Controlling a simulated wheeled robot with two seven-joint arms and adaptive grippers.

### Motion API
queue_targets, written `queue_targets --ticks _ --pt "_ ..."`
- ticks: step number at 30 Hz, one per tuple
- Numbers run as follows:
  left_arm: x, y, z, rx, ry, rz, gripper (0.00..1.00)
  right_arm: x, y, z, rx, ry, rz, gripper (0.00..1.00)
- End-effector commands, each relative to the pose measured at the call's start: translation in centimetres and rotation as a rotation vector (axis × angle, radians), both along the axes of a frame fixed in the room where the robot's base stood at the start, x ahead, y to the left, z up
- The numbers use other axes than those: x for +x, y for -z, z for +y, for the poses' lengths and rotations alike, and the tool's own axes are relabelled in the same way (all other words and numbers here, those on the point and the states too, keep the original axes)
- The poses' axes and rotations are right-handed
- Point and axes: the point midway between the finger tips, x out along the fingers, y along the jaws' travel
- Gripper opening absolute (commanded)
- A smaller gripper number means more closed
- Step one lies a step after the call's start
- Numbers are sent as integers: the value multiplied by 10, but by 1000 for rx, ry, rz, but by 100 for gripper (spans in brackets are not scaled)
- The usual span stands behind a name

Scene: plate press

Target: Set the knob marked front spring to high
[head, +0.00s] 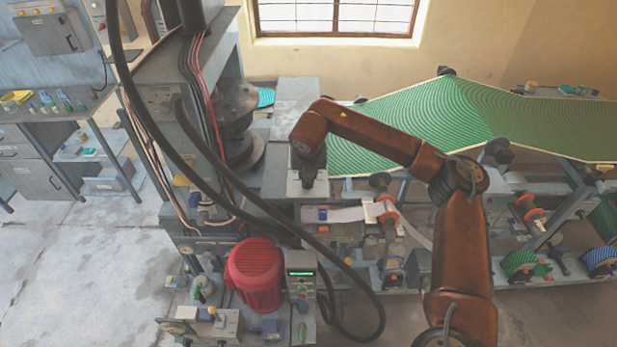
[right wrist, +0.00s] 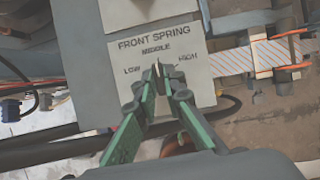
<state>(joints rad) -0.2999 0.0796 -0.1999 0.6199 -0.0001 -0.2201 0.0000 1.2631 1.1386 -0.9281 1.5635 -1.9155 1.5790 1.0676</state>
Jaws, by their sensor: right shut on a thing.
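A pale panel marked front spring (right wrist: 196,58) fills the middle of the right wrist view, with the labels low at left, middle at top and high at right. My right gripper (right wrist: 158,80) is shut over the panel, its green-sided fingers meeting just below the word middle. It is closed on the front spring knob, which the fingertips almost wholly hide; I cannot tell its exact setting. In the head view my right gripper (head: 309,176) points down onto the panel (head: 295,187) beside the press. My left gripper is not in view.
A green ribbed sheet (head: 400,120) slopes away to the right of the panel. A red motor (head: 255,272) and a control box with a lit display (head: 301,285) stand in front. Thick black cables loop across the press. Open floor (head: 75,270) lies at left.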

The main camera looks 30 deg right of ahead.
Motion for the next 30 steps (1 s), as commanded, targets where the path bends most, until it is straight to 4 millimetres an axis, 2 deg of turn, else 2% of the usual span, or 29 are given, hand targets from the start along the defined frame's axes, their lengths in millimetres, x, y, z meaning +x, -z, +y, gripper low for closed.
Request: queue_targets --ticks 13,30 --pt "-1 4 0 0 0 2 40 3 -1 3 2 424 -2 0" --pt "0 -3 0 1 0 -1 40 5 -2 4 1 916 -3 0"
